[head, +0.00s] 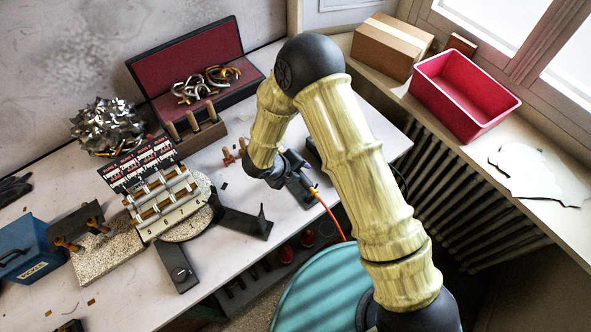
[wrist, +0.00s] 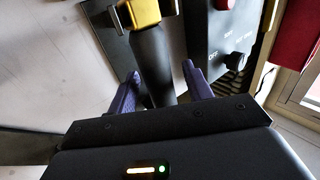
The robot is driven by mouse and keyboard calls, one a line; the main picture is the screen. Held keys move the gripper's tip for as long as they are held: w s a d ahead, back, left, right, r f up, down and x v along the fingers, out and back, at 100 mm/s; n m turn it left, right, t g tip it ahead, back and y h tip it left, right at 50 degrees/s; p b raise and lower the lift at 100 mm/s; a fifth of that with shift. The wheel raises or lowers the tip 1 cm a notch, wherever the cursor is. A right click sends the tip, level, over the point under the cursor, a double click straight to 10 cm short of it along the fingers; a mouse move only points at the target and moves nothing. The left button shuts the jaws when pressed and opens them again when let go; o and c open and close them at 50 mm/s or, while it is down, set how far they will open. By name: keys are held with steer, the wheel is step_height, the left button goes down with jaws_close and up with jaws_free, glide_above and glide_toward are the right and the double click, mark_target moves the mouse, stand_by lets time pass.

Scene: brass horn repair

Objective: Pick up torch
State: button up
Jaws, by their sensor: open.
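A dark cylindrical handle, apparently the torch (wrist: 152,62), runs between my gripper's purple fingers (wrist: 161,70) in the wrist view. A yellow block (wrist: 145,12) with metal pieces beside it is at its far end. The fingers are apart, one on each side of the handle, with a gap visible on both sides. The handle's near end is hidden behind the gripper body. In the head view my gripper (head: 287,170) is low over the bench's right part, and it largely hides the torch.
A dark box with knobs (wrist: 222,40) stands close right of the fingers. An orange hose (head: 328,208) hangs over the bench edge. A tool rack (head: 196,130), an open red-lined case (head: 195,65) and a valve fixture (head: 162,200) lie left. A red bin (head: 463,95) is on the sill.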

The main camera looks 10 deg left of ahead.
steer(key=shift+c, duration=0.2)
steer(key=c, duration=1)
step_height(320, 180, up, 10)
steer(key=shift+r+b, duration=0.1)
steer(key=shift+b, duration=0.45)
